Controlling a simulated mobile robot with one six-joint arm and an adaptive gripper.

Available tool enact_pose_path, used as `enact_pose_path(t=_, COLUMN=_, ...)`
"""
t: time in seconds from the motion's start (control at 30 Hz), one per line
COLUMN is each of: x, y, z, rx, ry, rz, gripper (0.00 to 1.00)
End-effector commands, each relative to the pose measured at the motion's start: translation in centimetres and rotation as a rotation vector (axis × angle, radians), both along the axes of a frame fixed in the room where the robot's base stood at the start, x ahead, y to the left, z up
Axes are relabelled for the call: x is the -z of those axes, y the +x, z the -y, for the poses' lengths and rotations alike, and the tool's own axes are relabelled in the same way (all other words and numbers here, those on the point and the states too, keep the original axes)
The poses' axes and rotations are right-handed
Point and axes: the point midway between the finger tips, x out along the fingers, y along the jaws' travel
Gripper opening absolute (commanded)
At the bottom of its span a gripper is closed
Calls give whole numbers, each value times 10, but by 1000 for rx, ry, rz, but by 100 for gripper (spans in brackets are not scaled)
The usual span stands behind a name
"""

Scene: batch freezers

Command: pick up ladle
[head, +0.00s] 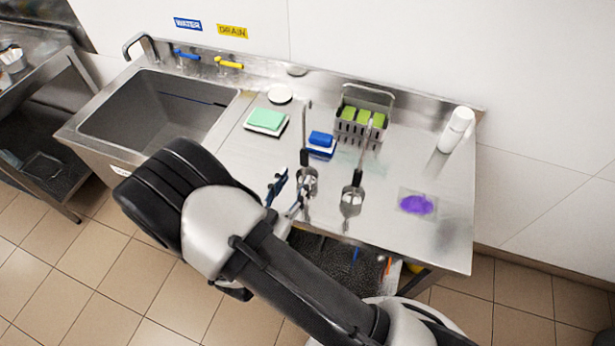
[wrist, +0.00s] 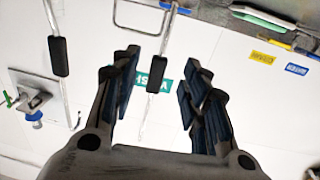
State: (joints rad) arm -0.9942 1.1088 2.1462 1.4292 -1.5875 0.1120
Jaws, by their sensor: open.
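Two ladles with black grips and metal rods show over the steel counter in the head view. The left ladle (head: 304,157) has its round metal bowl low, beside my gripper (head: 288,194). The right ladle (head: 357,178) is a little to the right, its bowl also low. In the wrist view my gripper (wrist: 160,84) is open, with blue-padded fingers on either side of one ladle's black grip (wrist: 156,75). The other ladle's black grip (wrist: 58,56) is outside the fingers, at the left. I cannot tell whether the fingers touch the ladle.
The steel counter (head: 448,222) holds a green sponge (head: 266,120), a blue sponge (head: 321,139), a wire basket of green blocks (head: 345,128), a white bottle (head: 457,130) and a purple patch (head: 416,205). A sink (head: 150,108) is at left.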

Motion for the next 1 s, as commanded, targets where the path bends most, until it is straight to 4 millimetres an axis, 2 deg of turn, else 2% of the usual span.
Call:
enact_pose_path(t=0.1, x=0, y=15, z=7, rx=2, ry=1, rz=0, gripper=42)
enact_pose_path(t=0.33, x=-2, y=29, z=14, rx=3, ry=1, rz=0, gripper=42)
enact_pose_path(t=0.6, x=-5, y=63, z=30, rx=2, ry=1, rz=0, gripper=42)
enact_pose_path(t=0.9, x=-6, y=69, z=31, rx=-1, ry=1, rz=0, gripper=42)
enact_pose_path(t=1.0, x=-6, y=68, z=31, rx=-1, ry=0, rz=0, gripper=36)
